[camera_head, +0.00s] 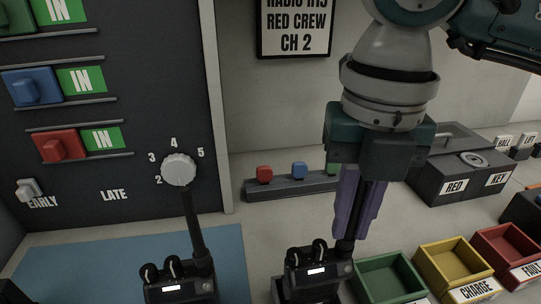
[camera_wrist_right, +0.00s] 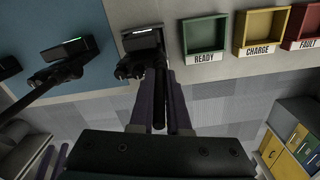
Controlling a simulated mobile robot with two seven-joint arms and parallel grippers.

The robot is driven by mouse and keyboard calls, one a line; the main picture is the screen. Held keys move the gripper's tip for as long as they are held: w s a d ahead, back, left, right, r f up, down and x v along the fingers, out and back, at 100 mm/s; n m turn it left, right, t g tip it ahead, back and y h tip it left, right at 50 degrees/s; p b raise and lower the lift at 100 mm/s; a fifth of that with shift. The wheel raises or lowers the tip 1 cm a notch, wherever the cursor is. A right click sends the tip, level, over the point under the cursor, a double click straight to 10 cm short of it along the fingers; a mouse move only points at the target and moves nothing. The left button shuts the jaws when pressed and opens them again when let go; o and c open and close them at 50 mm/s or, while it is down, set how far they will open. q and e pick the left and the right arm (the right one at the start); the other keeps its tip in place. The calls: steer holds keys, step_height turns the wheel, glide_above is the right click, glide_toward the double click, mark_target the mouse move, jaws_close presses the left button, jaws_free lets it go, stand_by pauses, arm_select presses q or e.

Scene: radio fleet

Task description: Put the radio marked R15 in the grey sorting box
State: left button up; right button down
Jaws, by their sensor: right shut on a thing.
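My right gripper (camera_head: 358,205) has its purple fingers shut on the antenna of a black radio (camera_head: 318,272). The radio hangs upright below the fingers. It also shows in the right wrist view (camera_wrist_right: 140,40), just left of the green tray. Its small light label is too small to read. A pale grey edge lies under it, but I cannot tell if that is the grey sorting box. Another black radio (camera_head: 180,285) stands on the blue mat (camera_head: 228,262) to the left. Purple bars at the lower left of the wrist view may be my left gripper (camera_wrist_right: 52,162).
Green (camera_head: 365,284), yellow (camera_head: 420,262) and red (camera_head: 482,243) trays stand at the right. A dark panel (camera_head: 120,185) with a white dial (camera_head: 178,170) rises at the left. A sign (camera_head: 295,25) names radio R15.

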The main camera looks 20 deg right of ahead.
steer(key=shift+a+r, duration=0.1)
steer(key=c, duration=0.9)
jaws_free()
steer(key=shift+r, duration=0.15)
step_height(320, 180, up, 12)
steer(key=shift+s+f+b, duration=0.1)
steer(key=shift+f+b, duration=0.05)
steer(key=shift+b, duration=0.2)
